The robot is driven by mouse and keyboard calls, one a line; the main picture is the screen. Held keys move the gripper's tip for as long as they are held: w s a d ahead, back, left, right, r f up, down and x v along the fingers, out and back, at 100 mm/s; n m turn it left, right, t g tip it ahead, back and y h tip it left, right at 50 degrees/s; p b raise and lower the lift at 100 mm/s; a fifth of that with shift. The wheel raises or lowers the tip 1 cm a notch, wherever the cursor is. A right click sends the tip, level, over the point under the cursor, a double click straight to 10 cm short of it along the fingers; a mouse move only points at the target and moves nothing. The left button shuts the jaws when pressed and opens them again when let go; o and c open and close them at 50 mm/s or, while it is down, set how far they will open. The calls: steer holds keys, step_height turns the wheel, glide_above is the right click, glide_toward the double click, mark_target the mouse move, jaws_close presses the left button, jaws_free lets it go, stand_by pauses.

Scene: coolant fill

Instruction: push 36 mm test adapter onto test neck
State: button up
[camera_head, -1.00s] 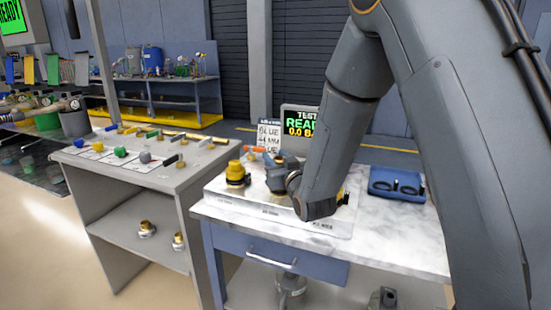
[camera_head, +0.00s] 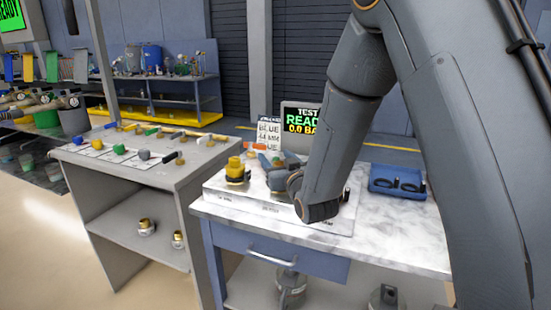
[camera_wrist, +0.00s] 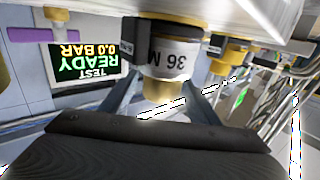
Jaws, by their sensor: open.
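In the wrist view, which is upside down, an adapter (camera_wrist: 172,58) has a white band marked "36 M" and a brass end. It stands against the white plate at the picture's top; how far it is seated on a neck cannot be told. My gripper (camera_wrist: 165,100) is open, with one finger on each side of the adapter; contact is unclear. In the head view my gripper (camera_head: 278,172) is low over the middle of the white test block (camera_head: 225,197), and my arm hides much there. A yellow-and-brass fitting (camera_head: 236,172) stands at the block's left.
The test display (camera_head: 301,120) reads READY, 0.0 BAR, behind the block. A blue tray (camera_head: 397,184) with dark rings lies right on the marble bench (camera_head: 385,230). A grey cart (camera_head: 185,175) with coloured-handled items stands left. Bare marble lies between block and tray.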

steer(key=b+v, duration=0.1)
steer(key=v, duration=0.6)
steer(key=shift+s, duration=0.1)
